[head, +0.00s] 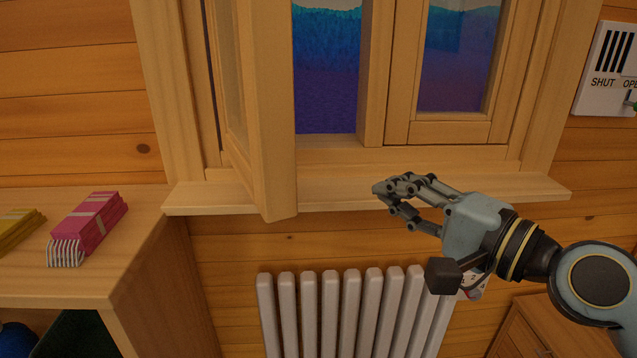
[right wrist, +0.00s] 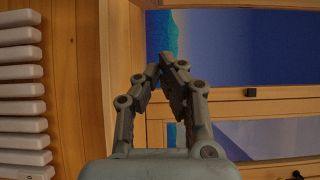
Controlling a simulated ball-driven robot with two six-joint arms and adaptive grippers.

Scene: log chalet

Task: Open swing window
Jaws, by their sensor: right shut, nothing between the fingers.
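The wooden swing window's left sash (head: 270,120) stands swung inward, its lower corner out over the sill (head: 330,195) in the head view. The opening beside it shows blue and purple outside. The right sash (head: 450,130) sits in the frame and looks closed. My right gripper (head: 380,190) is in front of the sill, to the right of the open sash and apart from it. Its fingers are shut and empty; the right wrist view shows the fingertips (right wrist: 166,62) together in front of the window. My left gripper is not in view.
A white radiator (head: 345,305) is below the sill. A wooden shelf (head: 130,235) at the left holds a pink bundle (head: 88,228) and a yellow one (head: 18,230). A white SHUT/OPEN panel (head: 598,95) is on the right wall. A wooden cabinet (head: 540,325) is at lower right.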

